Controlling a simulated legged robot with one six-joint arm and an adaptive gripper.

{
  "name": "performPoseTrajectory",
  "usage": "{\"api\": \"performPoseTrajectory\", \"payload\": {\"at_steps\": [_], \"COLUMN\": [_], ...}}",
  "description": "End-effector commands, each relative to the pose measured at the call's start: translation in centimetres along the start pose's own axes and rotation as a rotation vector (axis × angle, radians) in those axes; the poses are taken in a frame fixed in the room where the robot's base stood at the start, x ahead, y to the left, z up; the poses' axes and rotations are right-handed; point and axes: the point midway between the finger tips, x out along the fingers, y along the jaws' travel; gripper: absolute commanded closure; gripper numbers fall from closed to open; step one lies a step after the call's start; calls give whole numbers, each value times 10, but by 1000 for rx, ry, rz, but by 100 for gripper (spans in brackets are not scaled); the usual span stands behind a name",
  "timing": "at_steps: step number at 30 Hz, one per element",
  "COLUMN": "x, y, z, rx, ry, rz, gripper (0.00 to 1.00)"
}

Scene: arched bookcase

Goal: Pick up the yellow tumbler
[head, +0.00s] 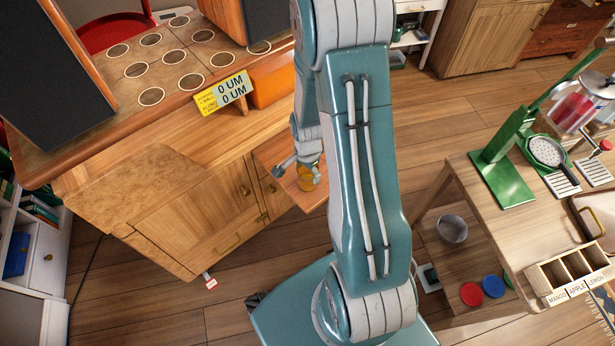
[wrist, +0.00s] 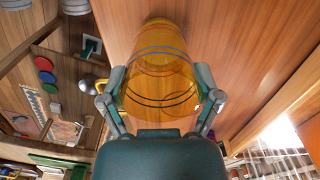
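In the head view the tumbler (head: 306,178) shows small beside my gripper (head: 300,170), over the reddish wooden pull-out board (head: 290,183) of the cabinet. Its far end looks close to the wood surface; I cannot tell whether it still touches. My arm hides part of the board.
The wooden cabinet (head: 190,210) carries a top with several round white-rimmed spots and a yellow sign (head: 222,92). At right stands a wooden table (head: 480,215) with a green press (head: 505,160) and a labelled box (head: 570,275). Open floor (head: 150,310) lies at lower left.

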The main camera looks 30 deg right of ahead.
Motion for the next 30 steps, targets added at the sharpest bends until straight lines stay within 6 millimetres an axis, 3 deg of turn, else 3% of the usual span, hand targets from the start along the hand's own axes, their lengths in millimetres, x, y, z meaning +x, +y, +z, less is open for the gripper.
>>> {"api": "performPoseTrajectory", "payload": {"at_steps": [14, 21, 30], "x": [-4, -35, -97], "y": [0, 0, 13], "z": [0, -1, -63], "rx": [0, 0, 8], "ry": [0, 2, 2], "rz": [0, -4, -2], "gripper": [77, 77, 77]}}
